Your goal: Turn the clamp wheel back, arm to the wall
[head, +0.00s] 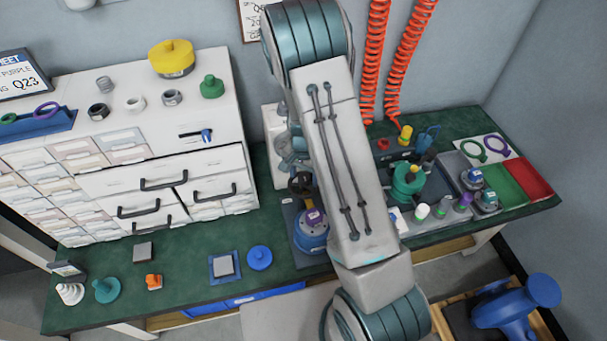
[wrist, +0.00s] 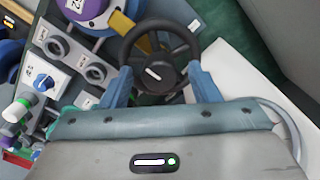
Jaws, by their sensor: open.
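The black clamp wheel (wrist: 153,73) has spokes and a hub with a pale bar mark, and is in the upper middle of the wrist view. My gripper (wrist: 159,70) is open, with one blue finger at each side of the wheel's lower part. I cannot tell whether the fingers touch the rim. A round blue-purple part with a tag (wrist: 84,10) sits beyond the wheel at the upper left. In the head view the wheel (head: 301,184) shows just left of my arm, behind the tagged blue part (head: 311,236).
The green bench (head: 190,275) runs along the wall. A white drawer cabinet (head: 225,160) stands on it at left. Right of my arm are a teal fixture (head: 406,182), small tagged parts, and green (head: 500,183) and red (head: 530,178) trays. Red coiled hoses (head: 373,60) hang behind.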

